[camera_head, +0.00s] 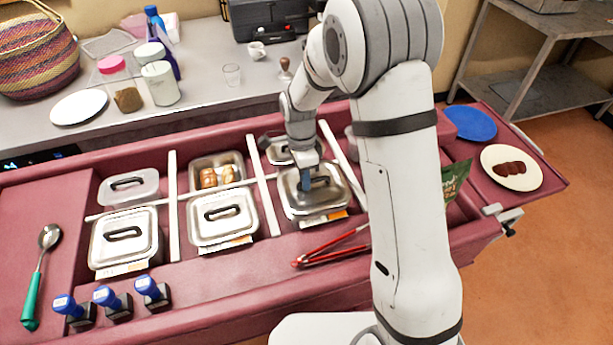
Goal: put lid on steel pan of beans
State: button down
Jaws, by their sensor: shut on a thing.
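My gripper (304,182) points down at the front right bay of the red counter and is shut on the handle of a steel lid (325,200). The lid lies over the pan place there, flat or nearly so. I cannot tell whether it is fully seated. The pan under it and any beans are hidden. The handle is mostly hidden by my gripper.
Lidded steel pans stand at front left (123,250) and front middle (222,228). An open pan (203,160) behind holds brown food. Red tongs (325,252) lie in front. A green packet (455,178) and plate (530,178) are at right.

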jog(key=shift+f+b, duration=0.5)
jog(key=shift+f, duration=0.1)
jog(key=c, duration=1.5)
grip_release()
jog(key=shift+o, duration=0.2)
notch_tip(320, 180, up, 13)
jog(key=w, duration=0.2)
jog(key=s+d+r+n+t, duration=0.2)
jog(key=s+d+r+n, duration=0.5)
jog(key=s+d, duration=0.15)
jog(key=s+d+n+t, duration=0.1)
jog(key=s+d+n, duration=0.2)
jog(key=s, duration=0.3)
jog(key=s+d+n+t, duration=0.2)
jog(key=s+d+n, duration=0.1)
jog(key=s, duration=0.3)
jog(key=shift+s+f+n+y, duration=0.3)
jog(key=shift+s+f+n, duration=0.1)
jog(key=shift+n, duration=0.5)
jog(key=shift+d, duration=0.1)
